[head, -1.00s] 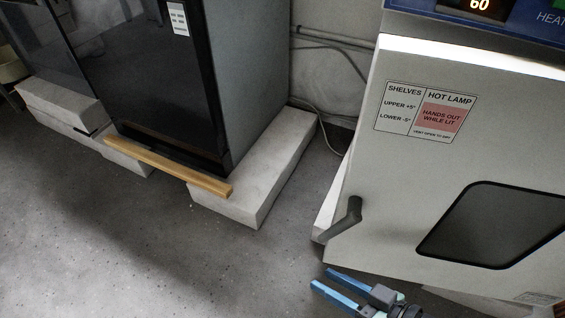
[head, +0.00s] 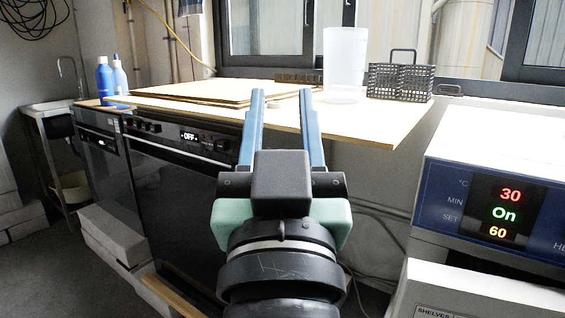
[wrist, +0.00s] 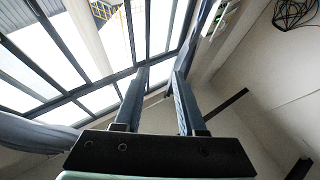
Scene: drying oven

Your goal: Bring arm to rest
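My gripper (head: 281,93) is in the middle of the head view, with its two blue fingers pointing up and away. The fingers are parted with nothing between them. In the head view they overlap the wooden counter behind. In the wrist view my gripper (wrist: 160,72) also shows its two fingers apart and empty, against the windows and wall. The gripper touches nothing that I can see.
The drying oven (head: 490,215) stands at the right, its panel showing 30, On and 60. The wooden counter (head: 370,125) carries a clear beaker (head: 345,62), a black wire basket (head: 400,80) and blue bottles (head: 105,77). A sink (head: 52,103) is far left.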

